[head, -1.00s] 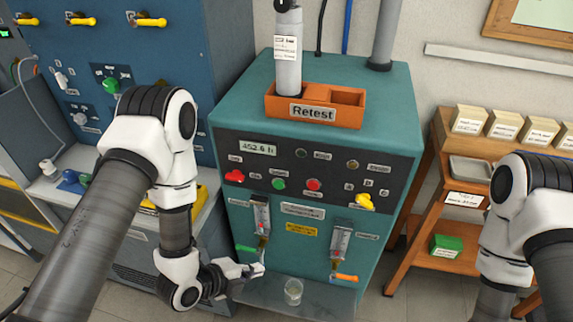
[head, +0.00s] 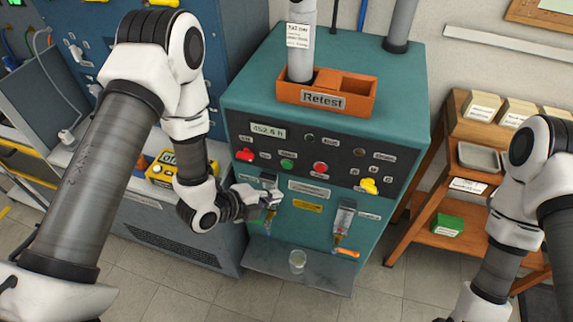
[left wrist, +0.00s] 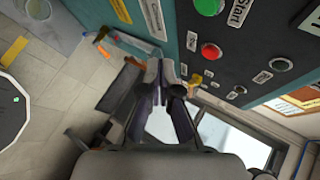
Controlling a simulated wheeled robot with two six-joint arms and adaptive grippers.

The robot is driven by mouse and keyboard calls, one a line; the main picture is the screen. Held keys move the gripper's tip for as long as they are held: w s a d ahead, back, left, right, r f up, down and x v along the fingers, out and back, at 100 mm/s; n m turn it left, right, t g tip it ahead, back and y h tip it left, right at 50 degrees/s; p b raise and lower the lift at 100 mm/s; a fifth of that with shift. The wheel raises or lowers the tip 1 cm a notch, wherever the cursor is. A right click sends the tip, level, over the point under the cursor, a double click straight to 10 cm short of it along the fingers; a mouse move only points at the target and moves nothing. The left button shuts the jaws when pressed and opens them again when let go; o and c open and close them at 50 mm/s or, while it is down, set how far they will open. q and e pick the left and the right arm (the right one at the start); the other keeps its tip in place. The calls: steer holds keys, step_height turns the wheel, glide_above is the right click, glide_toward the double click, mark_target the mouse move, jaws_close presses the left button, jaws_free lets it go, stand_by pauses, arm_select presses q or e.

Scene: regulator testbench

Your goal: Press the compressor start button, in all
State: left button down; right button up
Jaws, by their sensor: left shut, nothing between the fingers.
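The teal compressor (head: 240,225) stands in the middle of the head view with a dark control panel. The green start button (head: 288,165) is on that panel, between a red knob (head: 245,155) and a red button (head: 320,168). In the left wrist view the green button (left wrist: 209,5) is cut by the top edge, beside a "Start" label (left wrist: 238,12). My left gripper (head: 272,198) is shut and empty, below the green button and in front of the left gauge. Its fingers (left wrist: 165,75) show apart from the button. My right gripper is out of view.
A yellow selector (head: 369,186) sits at the panel's right. An orange "Retest" tray (head: 325,98) is on top of the compressor. A wooden rack (head: 440,150) is at right.

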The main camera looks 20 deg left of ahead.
mark_target(287, 165)
arm_select(q)
steer(key=w, duration=0.6)
steer(key=shift+w+d, duration=0.15)
steer(key=shift+w, duration=0.2)
stand_by(1.0)
steer(key=shift+w+b, duration=0.35)
steer(key=shift+w, duration=0.1)
steer(key=shift+w, duration=0.45)
stand_by(0.5)
steer(key=shift+s, duration=0.9)
